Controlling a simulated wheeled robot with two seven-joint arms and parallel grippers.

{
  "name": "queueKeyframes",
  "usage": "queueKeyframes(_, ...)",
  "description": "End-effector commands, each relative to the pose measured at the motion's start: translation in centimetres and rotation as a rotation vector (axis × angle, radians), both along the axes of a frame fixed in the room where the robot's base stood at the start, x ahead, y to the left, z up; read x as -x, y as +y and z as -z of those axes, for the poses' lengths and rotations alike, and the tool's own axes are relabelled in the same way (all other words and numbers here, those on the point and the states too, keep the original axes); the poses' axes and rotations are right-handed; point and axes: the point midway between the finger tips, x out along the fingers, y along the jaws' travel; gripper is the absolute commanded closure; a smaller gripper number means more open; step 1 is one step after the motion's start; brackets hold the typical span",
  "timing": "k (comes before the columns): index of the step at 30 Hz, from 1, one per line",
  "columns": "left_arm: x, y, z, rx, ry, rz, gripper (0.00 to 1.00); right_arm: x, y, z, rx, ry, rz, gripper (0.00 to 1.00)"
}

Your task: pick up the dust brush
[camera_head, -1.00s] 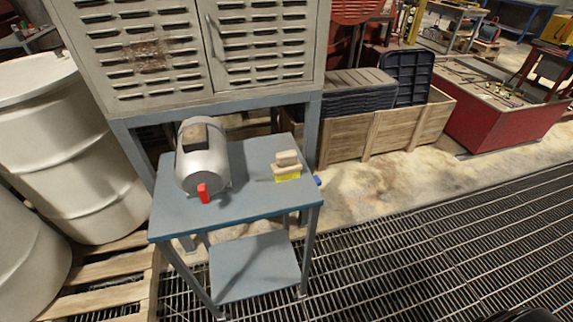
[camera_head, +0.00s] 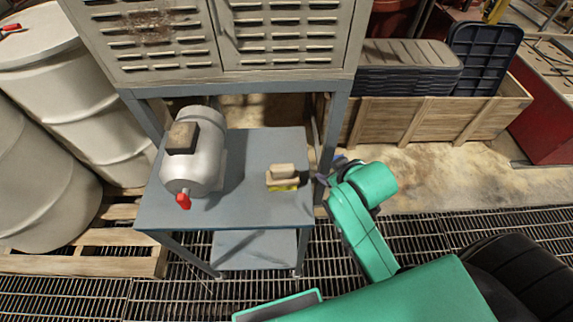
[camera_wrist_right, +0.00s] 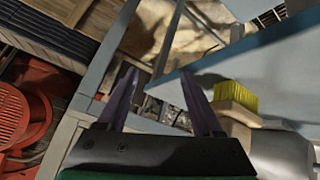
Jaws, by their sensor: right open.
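The dust brush (camera_head: 283,174) has a pale block and handle with yellow bristles. It lies on the right part of the blue-grey table (camera_head: 245,150). In the right wrist view the brush (camera_wrist_right: 236,98) is to the right of the fingers, its yellow bristles pointing up in the picture. My right gripper (camera_head: 326,180) is just past the table's right edge, beside the brush and apart from it; my wrist partly hides it. In its wrist view the gripper (camera_wrist_right: 160,92) is open, with nothing between its fingers. My left gripper is not in view.
A silver motor (camera_head: 200,155) with a red part stands on the table's left side. A louvred cabinet (camera_head: 270,35) is above and behind, its frame leg close to my right gripper. A wooden crate (camera_head: 430,120) stands behind right. Drums (camera_head: 95,110) stand left.

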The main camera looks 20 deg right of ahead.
Motion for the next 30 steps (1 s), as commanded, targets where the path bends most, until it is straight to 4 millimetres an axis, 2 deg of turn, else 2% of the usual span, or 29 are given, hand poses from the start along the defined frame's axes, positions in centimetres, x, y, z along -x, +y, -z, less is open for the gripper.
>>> queueKeyframes(1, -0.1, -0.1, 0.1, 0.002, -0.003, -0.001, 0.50, -2.6, 0.5, -1.9, 0.035, -0.108, -0.034, 0.32)
queueKeyframes(2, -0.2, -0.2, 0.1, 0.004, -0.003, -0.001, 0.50, -4.1, 0.7, -3.4, 0.060, -0.181, -0.056, 0.32)
queueKeyframes(5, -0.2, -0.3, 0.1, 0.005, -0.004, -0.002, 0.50, -8.9, 2.5, -10.0, 0.167, -0.462, -0.149, 0.32)
queueKeyframes(6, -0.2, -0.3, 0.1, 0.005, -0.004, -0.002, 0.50, -10.5, 3.5, -13.4, 0.222, -0.593, -0.198, 0.32)
queueKeyframes(8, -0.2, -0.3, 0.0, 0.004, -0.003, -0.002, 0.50, -12.3, 5.9, -19.0, 0.318, -0.810, -0.287, 0.32)
queueKeyframes(9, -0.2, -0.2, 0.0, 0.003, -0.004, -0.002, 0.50, -12.8, 8.1, -23.2, 0.395, -0.970, -0.360, 0.32)
queueKeyframes(11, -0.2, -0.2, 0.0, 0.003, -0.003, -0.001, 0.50, -12.3, 12.3, -29.3, 0.533, -1.228, -0.497, 0.32)
queueKeyframes(12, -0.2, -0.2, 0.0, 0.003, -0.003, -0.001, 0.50, -10.9, 15.6, -33.0, 0.639, -1.407, -0.606, 0.32)
queueKeyframes(13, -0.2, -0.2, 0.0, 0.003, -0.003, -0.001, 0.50, -9.5, 18.3, -35.1, 0.723, -1.537, -0.697, 0.32)
queueKeyframes(14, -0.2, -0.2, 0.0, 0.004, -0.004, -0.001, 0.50, -7.8, 20.9, -36.6, 0.809, -1.663, -0.796, 0.32)
queueKeyframes(15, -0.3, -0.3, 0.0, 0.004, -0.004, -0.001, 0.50, -5.3, 24.3, -37.6, 0.930, -1.818, -0.941, 0.32)
queueKeyframes(16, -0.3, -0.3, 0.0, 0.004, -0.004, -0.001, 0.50, -3.3, 26.7, -37.6, 1.022, -1.923, -1.061, 0.32)
queueKeyframes(17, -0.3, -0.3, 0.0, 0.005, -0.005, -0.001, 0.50, -1.5, 28.8, -37.0, 1.116, -2.018, -1.190, 0.32)
queueKeyframes(18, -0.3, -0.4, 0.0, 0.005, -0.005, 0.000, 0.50, 0.6, 30.9, -35.3, 1.242, -2.120, -1.380, 0.32)
queueKeyframes(20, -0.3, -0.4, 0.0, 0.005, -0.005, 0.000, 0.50, 2.8, 32.7, -31.3, 1.425, -2.216, -1.709, 0.32)
queueKeyframes(21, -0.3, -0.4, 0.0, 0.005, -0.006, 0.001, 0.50, 3.5, 32.8, -28.1, -1.354, 1.963, 1.726, 0.32)
queueKeyframes(23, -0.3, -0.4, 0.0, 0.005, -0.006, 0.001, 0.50, 3.1, 30.9, -23.4, -1.238, 1.585, 1.757, 0.32)
queueKeyframes(24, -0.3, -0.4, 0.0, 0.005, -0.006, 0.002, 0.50, 2.3, 28.6, -20.7, -1.156, 1.344, 1.784, 0.32)
queueKeyframes(25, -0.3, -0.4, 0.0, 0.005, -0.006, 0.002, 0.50, 1.4, 26.4, -19.1, -1.094, 1.173, 1.810, 0.32)
queueKeyframes(26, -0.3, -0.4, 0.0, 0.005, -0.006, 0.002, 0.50, 0.6, 24.0, -18.0, -1.034, 1.017, 1.834, 0.32)
queueKeyframes(27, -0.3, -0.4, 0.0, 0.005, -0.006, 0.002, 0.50, -0.4, 20.8, -17.2, -0.959, 0.835, 1.871, 0.32)
queueKeyframes(30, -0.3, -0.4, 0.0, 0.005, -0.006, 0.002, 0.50, -1.9, 14.7, -17.1, -0.817, 0.524, 1.946, 0.32)
